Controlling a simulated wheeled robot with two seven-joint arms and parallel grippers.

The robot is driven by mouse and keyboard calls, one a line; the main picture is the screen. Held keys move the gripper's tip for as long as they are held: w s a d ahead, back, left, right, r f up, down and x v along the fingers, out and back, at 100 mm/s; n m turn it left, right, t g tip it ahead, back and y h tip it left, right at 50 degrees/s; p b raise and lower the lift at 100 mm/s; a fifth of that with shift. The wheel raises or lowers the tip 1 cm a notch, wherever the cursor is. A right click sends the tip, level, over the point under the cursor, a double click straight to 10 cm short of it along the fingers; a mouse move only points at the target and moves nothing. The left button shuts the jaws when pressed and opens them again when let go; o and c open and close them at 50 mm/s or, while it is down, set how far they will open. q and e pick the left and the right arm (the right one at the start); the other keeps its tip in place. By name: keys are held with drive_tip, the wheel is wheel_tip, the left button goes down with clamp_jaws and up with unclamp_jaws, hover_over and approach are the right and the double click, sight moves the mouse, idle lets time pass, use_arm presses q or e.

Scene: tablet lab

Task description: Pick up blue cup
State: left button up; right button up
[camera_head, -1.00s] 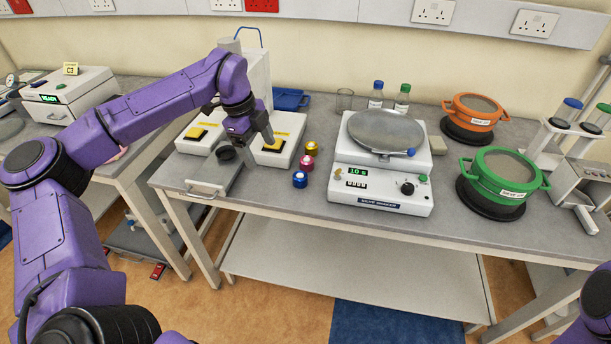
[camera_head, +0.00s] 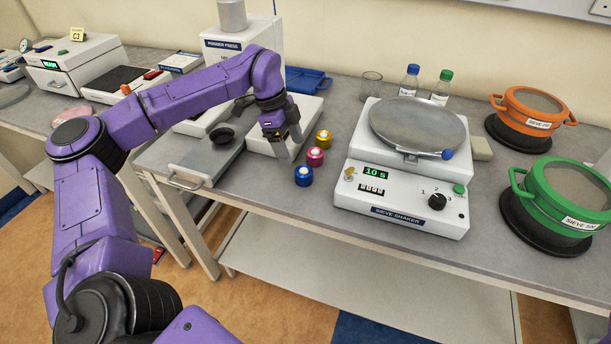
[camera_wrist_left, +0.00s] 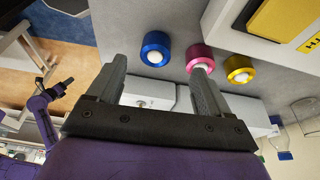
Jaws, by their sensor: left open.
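The blue cup (camera_head: 303,175) is a small round blue piece with a pale centre, standing on the grey bench. It is the front one of a short row with a pink cup (camera_head: 315,156) and a yellow cup (camera_head: 323,137). My left gripper (camera_head: 281,148) is open and empty, just left of and behind the blue cup, apart from it. In the left wrist view, the blue cup (camera_wrist_left: 156,48) shows beyond and between the open fingers (camera_wrist_left: 158,75); the pink cup (camera_wrist_left: 199,58) is near the right fingertip.
The sieve shaker (camera_head: 401,193) stands right of the cups. A white press (camera_head: 240,62) and a dark dish (camera_head: 222,136) are on the left. Green (camera_head: 566,200) and orange (camera_head: 534,109) pots stand far right. Bottles and a blue tray (camera_head: 306,80) are behind.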

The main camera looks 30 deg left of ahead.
sight(302, 174)
use_arm(q)
drive_tip(key=shift+d+f, duration=0.55)
drive_tip(key=shift+f, duration=0.35)
drive_tip(key=shift+d+f+p, duration=0.85)
drive_tip(key=shift+f+p, duration=0.25)
drive_tip(key=shift+f, duration=0.05)
drive_tip(key=x, duration=0.2)
drive_tip(key=shift+w+f, duration=0.15)
drive_tip(key=shift+f, duration=0.15)
drive_tip(key=c, duration=1.2)
